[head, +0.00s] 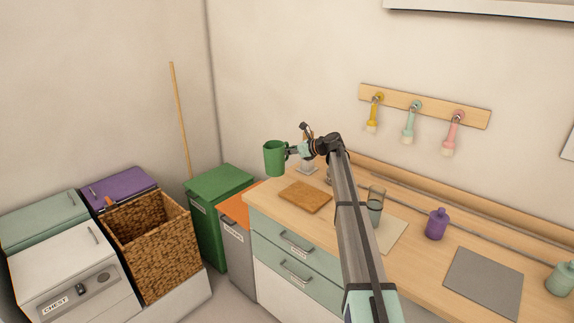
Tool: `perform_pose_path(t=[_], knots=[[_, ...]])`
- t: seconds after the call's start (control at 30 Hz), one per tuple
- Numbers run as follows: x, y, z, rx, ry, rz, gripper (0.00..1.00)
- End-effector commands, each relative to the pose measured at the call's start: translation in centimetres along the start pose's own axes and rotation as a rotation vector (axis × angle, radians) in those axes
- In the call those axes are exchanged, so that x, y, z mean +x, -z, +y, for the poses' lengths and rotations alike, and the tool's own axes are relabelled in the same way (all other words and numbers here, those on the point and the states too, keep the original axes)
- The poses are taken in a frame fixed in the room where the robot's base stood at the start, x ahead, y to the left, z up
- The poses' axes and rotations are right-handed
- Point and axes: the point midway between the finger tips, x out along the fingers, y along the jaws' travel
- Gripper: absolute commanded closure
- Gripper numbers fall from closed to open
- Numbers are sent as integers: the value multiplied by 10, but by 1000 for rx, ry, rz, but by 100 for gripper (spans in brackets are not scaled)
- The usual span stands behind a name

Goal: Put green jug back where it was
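The green jug (274,160) is upright in the air, above and a little left of the counter's left end. My gripper (289,152) is at the jug's right side, where its handle is, and appears shut on it. The fingertips are small and partly hidden by the jug. The wooden counter (338,207) is below, with a brown board (305,197) lying bare near its left end. No mark in view shows where the jug stood before.
A purple bottle (436,224), a bare grey mat (483,282) and a pale green bottle (560,279) are farther right. A green bin (217,188) and wicker basket (155,245) stand left.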

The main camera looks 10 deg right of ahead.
Motion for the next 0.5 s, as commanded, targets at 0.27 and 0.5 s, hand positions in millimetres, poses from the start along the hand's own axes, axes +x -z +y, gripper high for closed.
perform_pose_path(t=[0.27, 0.5], knots=[[9, 23, 0, 1, -1, -2, 100], [18, 45, 0, 3, -1, -1, 100]])
